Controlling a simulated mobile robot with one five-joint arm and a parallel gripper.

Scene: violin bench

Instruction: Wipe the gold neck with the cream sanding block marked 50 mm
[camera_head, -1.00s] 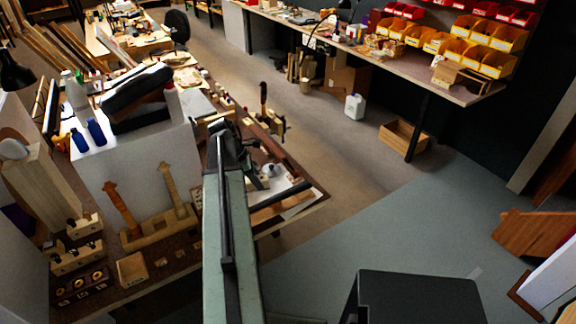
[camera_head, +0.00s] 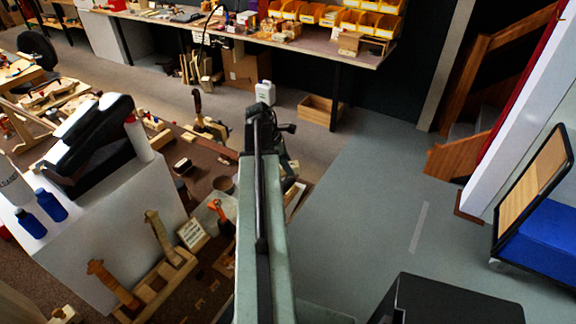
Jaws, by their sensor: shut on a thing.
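Two violin necks stand in a wooden cradle (camera_head: 160,283) on the bench at the lower left. The right one is tan-gold (camera_head: 158,235); the left one is more orange-brown (camera_head: 112,283). My gripper (camera_head: 284,140) is at the far end of my raised arm, right of the necks and well apart from them. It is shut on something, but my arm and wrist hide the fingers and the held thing. I cannot make out a cream sanding block or any 50 mm mark.
A white box (camera_head: 135,195) with a black case (camera_head: 92,148) and blue bottles (camera_head: 48,207) stands left of the necks. A small card (camera_head: 192,233) and an orange-handled tool (camera_head: 216,208) lie between necks and arm. Open floor (camera_head: 365,215) is on the right, with a blue trolley (camera_head: 545,240).

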